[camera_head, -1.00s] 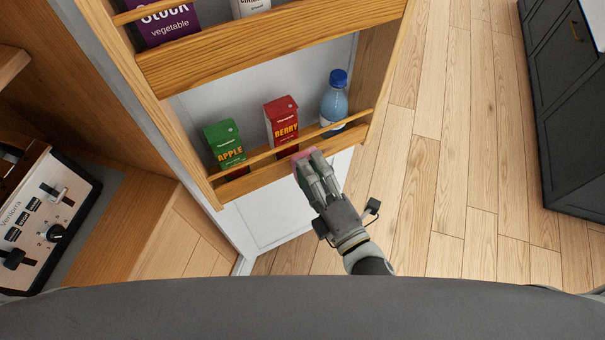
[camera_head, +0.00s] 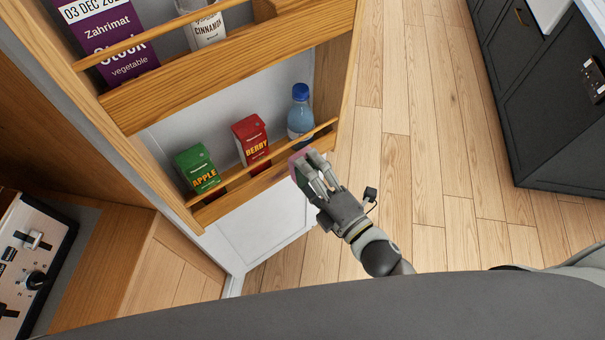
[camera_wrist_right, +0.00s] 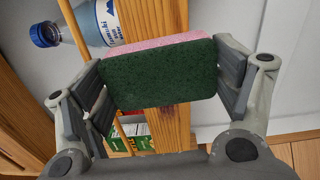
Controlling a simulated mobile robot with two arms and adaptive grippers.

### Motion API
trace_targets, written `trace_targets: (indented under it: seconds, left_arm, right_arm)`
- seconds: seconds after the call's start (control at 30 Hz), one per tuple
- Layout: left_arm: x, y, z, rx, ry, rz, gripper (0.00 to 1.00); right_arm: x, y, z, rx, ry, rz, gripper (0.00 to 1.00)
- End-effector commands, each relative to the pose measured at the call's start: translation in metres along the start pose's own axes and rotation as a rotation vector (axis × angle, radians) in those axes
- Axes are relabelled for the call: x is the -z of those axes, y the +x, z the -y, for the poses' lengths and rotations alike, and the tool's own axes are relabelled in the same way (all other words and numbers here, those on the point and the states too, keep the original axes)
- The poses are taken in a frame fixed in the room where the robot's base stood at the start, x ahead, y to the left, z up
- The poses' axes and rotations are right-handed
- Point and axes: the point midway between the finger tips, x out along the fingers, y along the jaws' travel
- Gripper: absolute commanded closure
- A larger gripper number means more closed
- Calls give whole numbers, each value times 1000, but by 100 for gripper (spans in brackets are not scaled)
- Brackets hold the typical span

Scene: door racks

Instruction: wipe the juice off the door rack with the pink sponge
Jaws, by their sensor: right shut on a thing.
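My right gripper (camera_head: 312,172) is shut on the pink sponge (camera_head: 299,155) at the front of the lower door rack (camera_head: 245,192). In the right wrist view the sponge (camera_wrist_right: 160,72) sits between both fingers of my right gripper (camera_wrist_right: 165,85), its dark green side towards the camera and its pink side towards the rack. Whether the sponge touches the wood is hard to tell. The rack holds a green apple carton (camera_head: 198,170), a red berry carton (camera_head: 251,140) and a blue-capped water bottle (camera_head: 300,118). No juice can be made out. My left gripper is not in view.
An upper door rack (camera_head: 220,75) holds a purple stock box (camera_head: 110,40) and a cinnamon container (camera_head: 205,28). A toaster-like appliance (camera_head: 30,255) stands at the left. Dark cabinets (camera_head: 550,120) stand at the right. The wooden floor (camera_head: 420,140) between is clear.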

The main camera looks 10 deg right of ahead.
Motion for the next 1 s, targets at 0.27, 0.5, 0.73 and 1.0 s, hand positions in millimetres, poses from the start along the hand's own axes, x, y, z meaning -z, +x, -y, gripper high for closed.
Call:
trace_targets:
  seconds: [0.27, 0.5, 0.73, 1.0]
  left_arm:
    - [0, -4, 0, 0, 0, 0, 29]
    - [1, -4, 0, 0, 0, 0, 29]
    - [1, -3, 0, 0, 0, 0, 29]
    - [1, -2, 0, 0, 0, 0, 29]
  right_arm:
    - [-20, -1, 1, -1, -2, 0, 35]
    - [-16, 2, 1, -1, 1, 0, 35]
    - [2, 1, 0, -2, 3, -1, 35]
    - [18, 0, -2, -2, 1, -2, 35]
